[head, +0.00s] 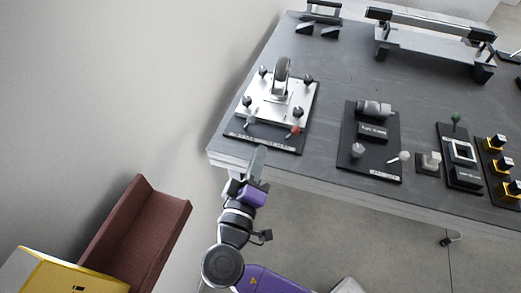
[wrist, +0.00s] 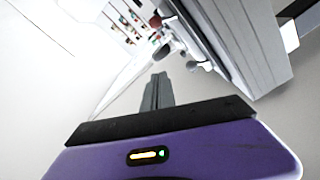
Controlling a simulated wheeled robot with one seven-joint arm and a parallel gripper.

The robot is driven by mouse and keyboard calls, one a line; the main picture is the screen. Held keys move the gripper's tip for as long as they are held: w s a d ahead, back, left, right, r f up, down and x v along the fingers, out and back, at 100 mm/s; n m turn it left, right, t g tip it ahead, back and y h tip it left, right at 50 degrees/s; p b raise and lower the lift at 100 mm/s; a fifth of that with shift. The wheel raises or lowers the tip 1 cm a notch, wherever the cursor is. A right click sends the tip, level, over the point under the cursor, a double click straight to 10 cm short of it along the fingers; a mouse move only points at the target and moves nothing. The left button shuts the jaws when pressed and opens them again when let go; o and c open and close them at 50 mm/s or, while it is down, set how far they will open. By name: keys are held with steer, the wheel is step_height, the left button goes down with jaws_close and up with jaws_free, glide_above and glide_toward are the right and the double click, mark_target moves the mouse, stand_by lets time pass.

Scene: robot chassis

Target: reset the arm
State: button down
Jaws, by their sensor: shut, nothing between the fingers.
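My arm (head: 237,222) reaches up from the bottom of the head view, with purple and black links. My gripper (head: 258,162) is at its end, close to the near left corner of the grey table. In the wrist view, my gripper (wrist: 158,80) shows as two grey fingers together, with nothing between them. The table edge (wrist: 235,45) is to the right of the fingers in the wrist view. I cannot tell the exact gap between the fingers and the table.
The grey table (head: 340,70) holds a silver plate with a caster wheel (head: 280,88), a black fixture board (head: 372,140), yellow-and-black parts (head: 497,167) and a raised rail (head: 430,40). A reddish-brown bin (head: 140,235) and a yellow box (head: 55,272) stand lower left.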

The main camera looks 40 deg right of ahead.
steer(key=shift+w, duration=0.1)
stand_by(0.4)
steer(key=w+a+f+n+t+y, duration=0.1)
steer(key=w+a+n+t+y, duration=0.2)
steer(key=w+a+y, duration=0.15)
steer(key=s+a+f+n+y, duration=0.3)
steer(key=s+a+f+y, duration=0.2)
steer(key=s+a+y, duration=0.45)
steer(key=s+d+r+m, duration=0.2)
steer(key=s+d, duration=0.1)
steer(key=s, duration=0.4)
steer(key=s+d+r+m+p, duration=0.1)
steer(key=s+d+r+m, duration=0.2)
steer(key=s, duration=0.5)
steer(key=s+d+r+m+p, duration=0.1)
steer(key=s+d+r+m, duration=0.1)
steer(key=s+d, duration=0.3)
steer(key=shift+s+d+r+m+t, duration=0.25)
steer(key=shift+s+r, duration=0.35)
steer(key=shift+s, duration=0.65)
